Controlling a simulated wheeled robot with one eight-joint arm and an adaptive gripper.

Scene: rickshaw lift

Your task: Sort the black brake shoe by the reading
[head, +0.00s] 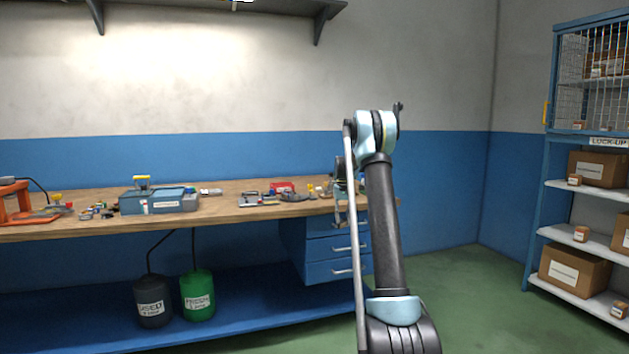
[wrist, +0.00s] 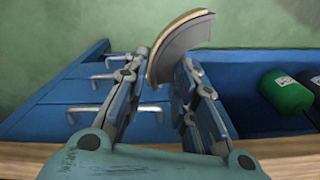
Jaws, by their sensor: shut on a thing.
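In the wrist view, a curved dark shoe with a tan outer rim (wrist: 184,40) is between the fingertips of my gripper (wrist: 160,68), which is shut on it. The shoe sticks out past the fingertips. In the head view my gripper (head: 339,213) hangs at the bench's front right edge, partly behind my arm, and the shoe cannot be made out. A black bin labelled USED (head: 153,303) and a green bin (head: 198,298) stand under the bench. The green bin also shows in the wrist view (wrist: 287,93). No reading is legible.
The wooden bench (head: 230,203) holds a blue-grey case (head: 158,202), an orange tool (head: 14,201), a red item (head: 282,187) and small parts. Blue drawers (head: 325,248) are under its right end. Shelves with boxes (head: 575,267) stand right. Green floor lies between.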

